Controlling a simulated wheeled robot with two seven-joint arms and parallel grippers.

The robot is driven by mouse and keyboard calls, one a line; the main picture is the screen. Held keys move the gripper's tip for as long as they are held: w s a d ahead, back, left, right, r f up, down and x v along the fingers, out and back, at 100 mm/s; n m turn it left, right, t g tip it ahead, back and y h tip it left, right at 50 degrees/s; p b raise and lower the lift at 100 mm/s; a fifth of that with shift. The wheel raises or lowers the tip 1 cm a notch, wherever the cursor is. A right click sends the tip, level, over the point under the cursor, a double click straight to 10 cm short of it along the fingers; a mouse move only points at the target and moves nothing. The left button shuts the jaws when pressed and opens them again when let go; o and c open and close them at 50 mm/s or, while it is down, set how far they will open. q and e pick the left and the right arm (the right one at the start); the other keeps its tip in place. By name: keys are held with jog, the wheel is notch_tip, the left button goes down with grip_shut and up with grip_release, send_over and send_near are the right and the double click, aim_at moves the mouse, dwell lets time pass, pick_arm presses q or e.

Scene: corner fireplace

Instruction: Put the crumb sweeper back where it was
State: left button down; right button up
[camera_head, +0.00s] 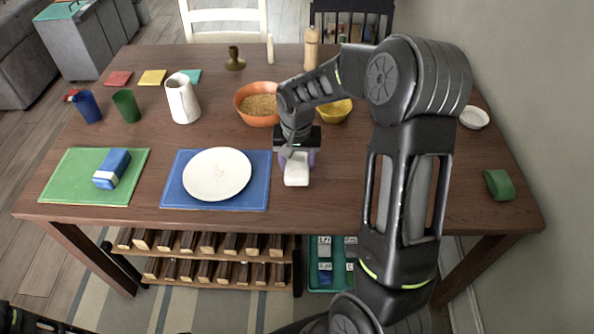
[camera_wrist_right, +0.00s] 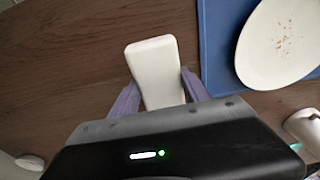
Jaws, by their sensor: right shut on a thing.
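The crumb sweeper (camera_head: 296,174) looks like a white, rounded block. My right gripper (camera_head: 297,158) is shut on it over the table, just right of the blue placemat. In the right wrist view, the sweeper (camera_wrist_right: 156,66) sticks out between the two purple fingers (camera_wrist_right: 160,92). I cannot tell whether it touches the table. A white plate (camera_head: 217,174) lies on the blue placemat (camera_head: 261,196); brown crumbs show on the plate in the right wrist view (camera_wrist_right: 262,62). My left gripper is not in view.
A blue-and-white box (camera_head: 112,168) lies on a green placemat (camera_head: 62,187). An orange bowl (camera_head: 245,115), yellow bowl (camera_head: 333,112) and white vase (camera_head: 182,100) stand farther back. A green object (camera_head: 499,184) and small white bowl (camera_head: 474,118) are at right. Table front right is clear.

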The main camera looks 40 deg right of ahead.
aim_at(297, 172)
jog(key=shift+f, duration=1.9)
jog(key=shift+f, duration=0.1)
jog(key=o, duration=1.2)
jog(key=r, duration=0.8)
jog(key=s+a+r, duration=0.1)
jog(key=r, duration=0.3)
jog(key=shift+s+r, duration=0.1)
